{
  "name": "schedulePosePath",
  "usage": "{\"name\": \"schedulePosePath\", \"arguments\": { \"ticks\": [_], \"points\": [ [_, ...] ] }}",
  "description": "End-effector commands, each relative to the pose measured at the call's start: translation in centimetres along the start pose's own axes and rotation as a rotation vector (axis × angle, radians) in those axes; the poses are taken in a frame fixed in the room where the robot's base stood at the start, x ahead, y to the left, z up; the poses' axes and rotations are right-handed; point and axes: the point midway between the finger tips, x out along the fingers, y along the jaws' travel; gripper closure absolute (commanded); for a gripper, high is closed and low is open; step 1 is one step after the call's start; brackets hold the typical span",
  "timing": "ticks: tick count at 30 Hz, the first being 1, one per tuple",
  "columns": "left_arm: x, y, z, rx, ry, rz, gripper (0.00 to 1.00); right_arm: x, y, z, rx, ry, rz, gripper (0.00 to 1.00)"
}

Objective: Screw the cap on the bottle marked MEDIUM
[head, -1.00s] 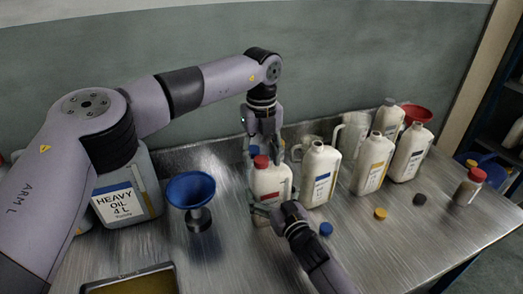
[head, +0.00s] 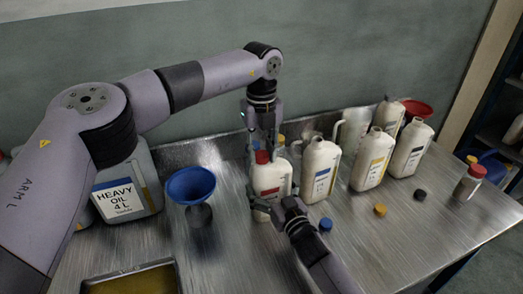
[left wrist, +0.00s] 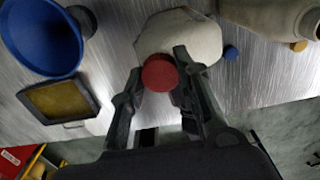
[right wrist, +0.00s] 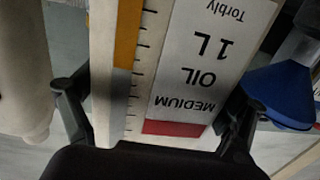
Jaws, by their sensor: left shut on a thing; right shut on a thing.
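The bottle marked MEDIUM (head: 271,180) is white with a red-banded label and stands upright on the bench. In the right wrist view its label reads MEDIUM OIL 1 L (right wrist: 195,75). My right gripper (right wrist: 153,105) is shut on the body of this bottle, one finger on each side. The red cap (left wrist: 160,73) sits at the top of the bottle, over its neck; it also shows in the head view (head: 262,157). My left gripper (left wrist: 156,70) is shut on the cap from above. The neck and thread are hidden under the cap.
Other white bottles (head: 320,170) stand to the right, with loose blue (head: 326,225), yellow (head: 380,210) and dark (head: 420,193) caps in front. A blue funnel (head: 190,184), a HEAVY OIL container (head: 125,190) and a tray (head: 93,291) are at left.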

Motion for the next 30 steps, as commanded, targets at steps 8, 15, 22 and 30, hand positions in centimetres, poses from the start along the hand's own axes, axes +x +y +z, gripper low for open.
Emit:
{"name": "schedulePosePath", "arguments": {
  "ticks": [8, 15, 22, 30],
  "points": [
    [0.04, -0.05, -0.04, 0.387, 0.001, -0.002, 1.00, -0.01, -0.01, 0.07, -0.004, -0.001, 0.000, 0.87],
    [0.06, -0.07, -0.03, 0.871, 0.000, -0.002, 1.00, -0.01, -0.01, 0.06, -0.004, -0.001, 0.000, 0.87],
    [0.10, -0.05, -0.04, 1.332, 0.000, -0.002, 1.00, -0.01, -0.02, 0.07, -0.004, -0.001, 0.000, 0.87],
    [0.12, -0.06, -0.04, 1.818, -0.001, -0.002, 1.00, -0.01, -0.01, 0.07, -0.004, -0.001, 0.000, 0.87]
  ]
}}
